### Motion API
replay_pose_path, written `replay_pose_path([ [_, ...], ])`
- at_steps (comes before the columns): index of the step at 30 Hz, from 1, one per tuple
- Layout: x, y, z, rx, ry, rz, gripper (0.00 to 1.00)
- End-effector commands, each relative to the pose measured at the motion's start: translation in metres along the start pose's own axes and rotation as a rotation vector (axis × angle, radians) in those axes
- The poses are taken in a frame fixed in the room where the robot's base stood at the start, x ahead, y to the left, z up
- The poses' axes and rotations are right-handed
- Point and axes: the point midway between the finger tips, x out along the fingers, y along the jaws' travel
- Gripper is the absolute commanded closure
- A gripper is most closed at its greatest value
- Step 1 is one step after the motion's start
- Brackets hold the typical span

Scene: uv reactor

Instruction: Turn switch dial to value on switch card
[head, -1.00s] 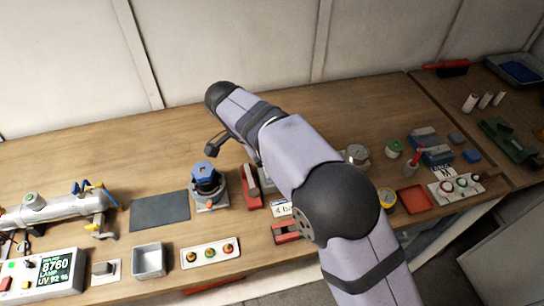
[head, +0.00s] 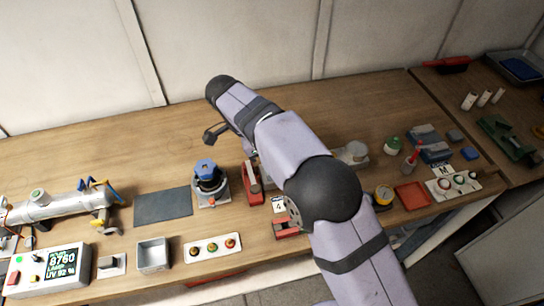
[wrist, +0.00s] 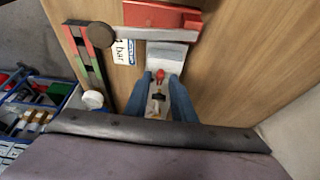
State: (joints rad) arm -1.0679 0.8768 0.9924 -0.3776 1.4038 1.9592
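My gripper shows in the wrist view (wrist: 162,86) with two blue fingers apart, pointing at a pale grey block (wrist: 166,56). A small red tip (wrist: 160,75) shows in the gap between the fingers; I cannot tell whether they touch it or whether it belongs to a dial. Another small card (head: 441,171) stands by a panel with round knobs (head: 459,184) at the right. I cannot tell which part is the switch dial.
A red clamp-like fixture (head: 252,184) and a blue-topped device (head: 207,175) stand left of my arm. A panel with coloured buttons (head: 212,247) and a display box (head: 50,268) are at the front left. The rear wood surface is mostly clear.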

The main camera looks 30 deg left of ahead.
Motion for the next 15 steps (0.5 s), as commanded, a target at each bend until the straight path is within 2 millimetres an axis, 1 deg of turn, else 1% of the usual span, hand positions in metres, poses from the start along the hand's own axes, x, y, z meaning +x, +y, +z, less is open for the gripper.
replay_pose_path([
  [10, -0.001, 0.000, 0.000, -0.002, 0.002, 0.000, 0.74],
  [15, -0.012, -0.001, 0.000, -0.002, 0.002, -0.003, 0.74],
])
